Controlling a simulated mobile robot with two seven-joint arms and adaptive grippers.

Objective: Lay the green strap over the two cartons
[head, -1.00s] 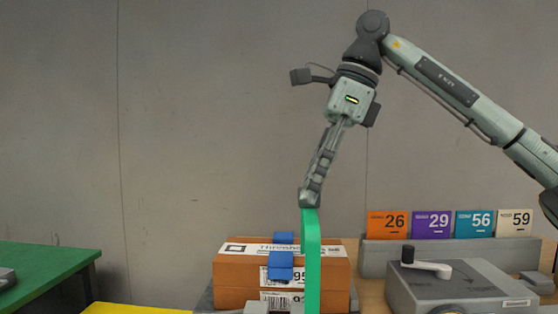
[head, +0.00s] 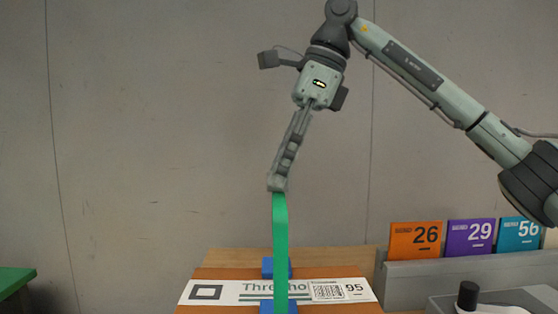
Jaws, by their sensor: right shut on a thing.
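My right gripper (head: 277,184) is shut on the top end of the green strap (head: 281,245). The strap hangs down from the fingertips in front of the orange-brown carton (head: 215,274); its lower end runs out of the picture. The carton's top carries a white label (head: 230,291) with a code square and the number 95. Blue pieces (head: 268,267) sit on the carton, partly behind the strap. Only one carton top is clear in this view; a second cannot be made out. My left gripper is not in view.
A grey rack (head: 440,275) with an orange card 26 (head: 415,240), a purple card 29 (head: 470,236) and a teal card 56 (head: 518,235) stands at right. A grey device with a black knob (head: 468,296) is at lower right. A green table (head: 15,278) shows at far left.

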